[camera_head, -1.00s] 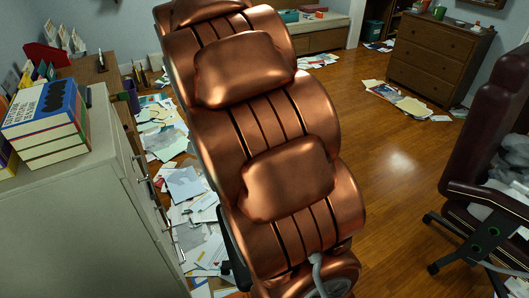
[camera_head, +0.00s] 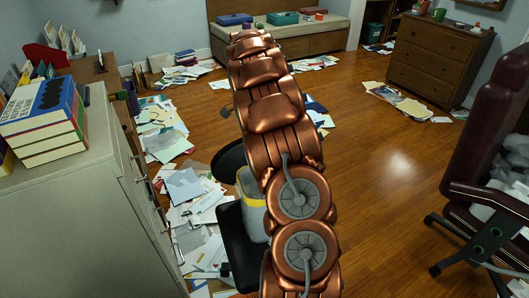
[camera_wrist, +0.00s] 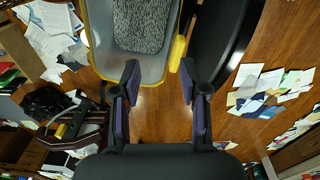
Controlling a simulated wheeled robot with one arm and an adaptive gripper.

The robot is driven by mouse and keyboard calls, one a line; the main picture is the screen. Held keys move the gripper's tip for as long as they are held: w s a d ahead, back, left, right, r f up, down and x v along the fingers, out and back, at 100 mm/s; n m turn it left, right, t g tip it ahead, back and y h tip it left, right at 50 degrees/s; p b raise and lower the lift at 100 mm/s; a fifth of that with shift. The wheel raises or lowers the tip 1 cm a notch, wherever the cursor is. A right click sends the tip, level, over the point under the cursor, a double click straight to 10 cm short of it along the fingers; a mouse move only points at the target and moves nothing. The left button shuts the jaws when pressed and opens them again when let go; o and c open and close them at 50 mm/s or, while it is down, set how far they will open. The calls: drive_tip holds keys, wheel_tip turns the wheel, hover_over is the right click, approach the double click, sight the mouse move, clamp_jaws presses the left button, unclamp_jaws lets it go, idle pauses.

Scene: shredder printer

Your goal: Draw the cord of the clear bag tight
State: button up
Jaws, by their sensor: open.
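What looks like the clear bag (camera_head: 252,208), pale and translucent with a yellow band near its top, shows beside my arm in the head view, partly hidden by it. In the wrist view the bag (camera_wrist: 102,42) is at the top edge, with a yellow strip (camera_wrist: 176,52), likely its cord, along its right side and grey textured contents inside. My gripper (camera_wrist: 159,82) is open, its two dark fingers apart over bare floor, just below the bag's near edge in the picture. Nothing is between the fingers.
Black curved furniture (camera_wrist: 222,40) is close beside the bag. A grey cabinet (camera_head: 75,220) with books stands left. A dark red chair (camera_head: 485,150) is at right, a dresser (camera_head: 438,60) behind. Papers (camera_head: 183,187) litter the floor; its middle right is clear.

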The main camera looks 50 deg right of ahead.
drive_tip(key=d+f+m, duration=0.1)
drive_tip(key=d, duration=0.1)
drive_tip(key=d+f, duration=0.2)
drive_tip(key=w+d+f+m, duration=0.1)
drive_tip(key=d, duration=0.1)
drive_tip(key=shift+f+m+t, duration=0.3)
drive_tip(key=shift+f, duration=0.05)
drive_tip(key=shift+f+p, duration=0.65)
drive_tip(key=shift+f, duration=3.2)
clamp_jaws()
